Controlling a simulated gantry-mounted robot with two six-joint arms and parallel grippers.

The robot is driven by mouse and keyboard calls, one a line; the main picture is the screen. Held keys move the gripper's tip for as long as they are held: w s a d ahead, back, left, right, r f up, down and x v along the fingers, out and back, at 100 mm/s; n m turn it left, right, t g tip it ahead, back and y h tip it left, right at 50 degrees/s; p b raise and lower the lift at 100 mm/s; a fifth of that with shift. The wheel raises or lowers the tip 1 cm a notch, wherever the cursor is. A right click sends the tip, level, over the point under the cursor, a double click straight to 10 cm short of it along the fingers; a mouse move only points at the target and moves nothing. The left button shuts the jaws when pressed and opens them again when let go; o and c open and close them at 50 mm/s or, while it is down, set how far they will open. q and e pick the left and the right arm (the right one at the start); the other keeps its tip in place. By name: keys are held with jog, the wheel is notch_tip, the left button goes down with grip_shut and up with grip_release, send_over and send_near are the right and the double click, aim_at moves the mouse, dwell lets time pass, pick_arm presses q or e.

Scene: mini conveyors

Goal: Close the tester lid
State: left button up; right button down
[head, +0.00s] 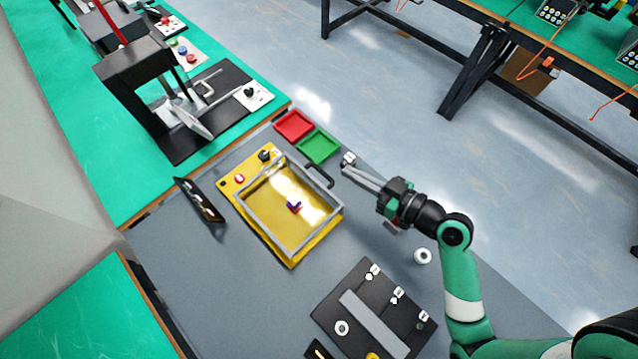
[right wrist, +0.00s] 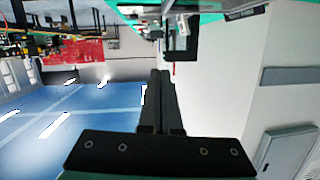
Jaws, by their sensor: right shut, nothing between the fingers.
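The tester is a yellow box (head: 236,172) on the grey table in the head view, with a knob and a red button at its upper left end. Its clear lid with a grey frame (head: 262,235) lies over the box and looks about flat; I cannot tell whether it is fully seated. A black handle (head: 320,176) is on the lid's right side. A small blue and red part (head: 294,205) shows through the lid. My right gripper (head: 350,164) is shut and empty, just right of the handle and apart from it. It also shows shut in the right wrist view (right wrist: 158,100). My left gripper is out of view.
A red tray (head: 293,125) and a green tray (head: 318,147) lie above the tester. A dark screen (head: 200,204) stands left of it. A black fixture board (head: 345,290) and a white round part (head: 422,256) lie below. A black machine (head: 150,65) stands upper left.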

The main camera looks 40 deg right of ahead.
notch_tip(320, 180, down, 4)
jog(key=s+d+m+h+b, duration=0.1)
jog(key=s+d+b, duration=0.1)
jog(key=b, duration=0.4)
send_over(329, 177)
jog(key=f, duration=0.3)
jog(key=shift+w+d+f, duration=0.15)
jog(key=shift+w+d, duration=0.1)
jog(key=shift+d, duration=0.05)
jog(key=f, duration=0.1)
jog(key=f+b, duration=0.1)
jog(key=shift+s+a+f, duration=0.15)
jog(key=shift+s+f, duration=0.05)
jog(key=shift+f, duration=0.2)
jog(key=shift+s+f, duration=0.1)
jog(key=shift+f, duration=0.25)
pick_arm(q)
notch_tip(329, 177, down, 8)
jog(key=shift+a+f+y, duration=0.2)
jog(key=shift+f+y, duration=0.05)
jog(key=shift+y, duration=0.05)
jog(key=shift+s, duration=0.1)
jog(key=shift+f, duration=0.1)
pick_arm(e)
jog(key=shift+f, duration=0.15)
